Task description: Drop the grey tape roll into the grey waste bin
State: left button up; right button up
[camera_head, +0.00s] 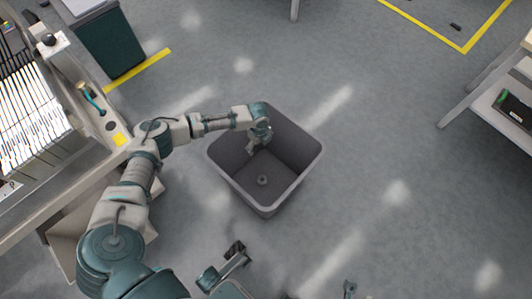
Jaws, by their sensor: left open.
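The grey waste bin (226,174) stands open on the floor near the middle of the head view. A small grey roll, which looks like the grey tape roll (262,180), lies on the bin's floor, apart from the walls. My left arm reaches in from the left over the bin's rim. My left gripper (252,147) hangs open and empty at the far left part of the bin opening, above and behind the roll.
A trolley with a slatted rack (30,115) stands at the left. A dark green bin (110,42) is at the upper left. A table or shelf (490,105) with a dark green-ended item stands at the right. The floor right of the waste bin is clear.

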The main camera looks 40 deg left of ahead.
pick_arm(q)
notch_tip(320, 180, up, 11)
dwell(0.6)
